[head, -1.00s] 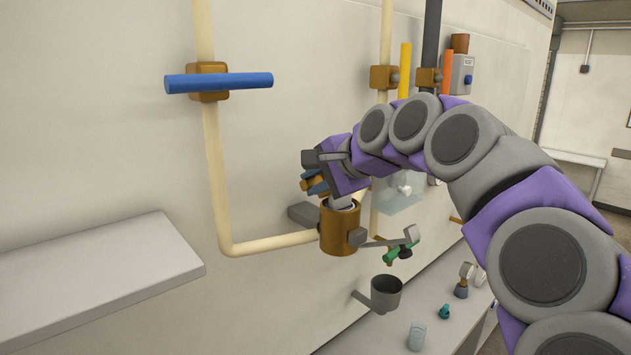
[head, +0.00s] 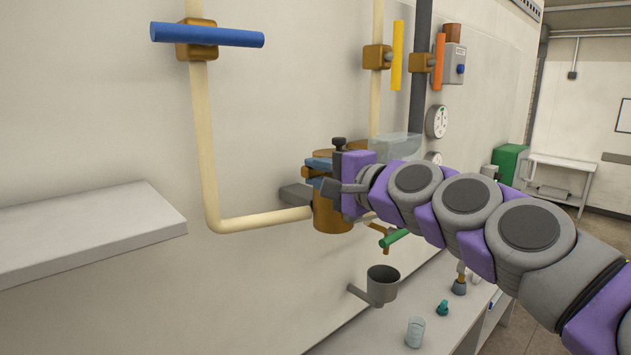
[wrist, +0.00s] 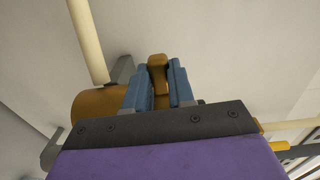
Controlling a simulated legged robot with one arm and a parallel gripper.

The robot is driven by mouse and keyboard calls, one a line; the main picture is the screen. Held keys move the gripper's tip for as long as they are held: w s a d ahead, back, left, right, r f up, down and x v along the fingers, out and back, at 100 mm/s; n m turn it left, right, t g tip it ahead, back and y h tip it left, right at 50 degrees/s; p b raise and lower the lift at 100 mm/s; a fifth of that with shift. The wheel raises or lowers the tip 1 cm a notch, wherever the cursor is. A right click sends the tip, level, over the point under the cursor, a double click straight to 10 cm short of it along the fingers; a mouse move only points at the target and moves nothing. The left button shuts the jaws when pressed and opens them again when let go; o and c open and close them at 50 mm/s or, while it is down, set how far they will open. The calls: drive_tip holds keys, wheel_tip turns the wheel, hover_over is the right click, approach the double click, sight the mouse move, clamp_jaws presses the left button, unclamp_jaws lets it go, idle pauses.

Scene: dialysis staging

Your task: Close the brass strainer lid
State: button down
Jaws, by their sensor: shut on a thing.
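The brass strainer (head: 331,217) is a short cylinder on the cream pipe at the wall. My gripper (head: 319,165) is at its top, and its blue fingers are shut on a brass tab (wrist: 157,72), seemingly part of the lid. In the wrist view the fingers stand on both sides of this tab, with the strainer's round brass body (wrist: 92,104) at left. More brass shows above the strainer, behind my gripper. My gripper hides the strainer's mouth, so I cannot tell the lid's angle.
A blue-handled valve (head: 207,35) is above left, and a white shelf (head: 85,232) juts out at left. A grey funnel cup (head: 383,283) and a green handle (head: 394,239) are below right. A clear box (head: 398,147) is behind my arm.

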drive_tip(key=shift+f, duration=0.2)
drive_tip(key=c, duration=1)
unclamp_jaws()
drive_tip(key=shift+d, duration=0.1)
drive_tip(key=shift+o, duration=0.2)
drive_tip(key=shift+r, duration=0.1)
drive_tip(key=v, duration=1.7)
drive_tip(key=shift+d+f, duration=0.2)
drive_tip(key=shift+f, duration=0.05)
drive_tip(key=shift+s+a+f, duration=0.1)
drive_tip(key=shift+s, duration=0.1)
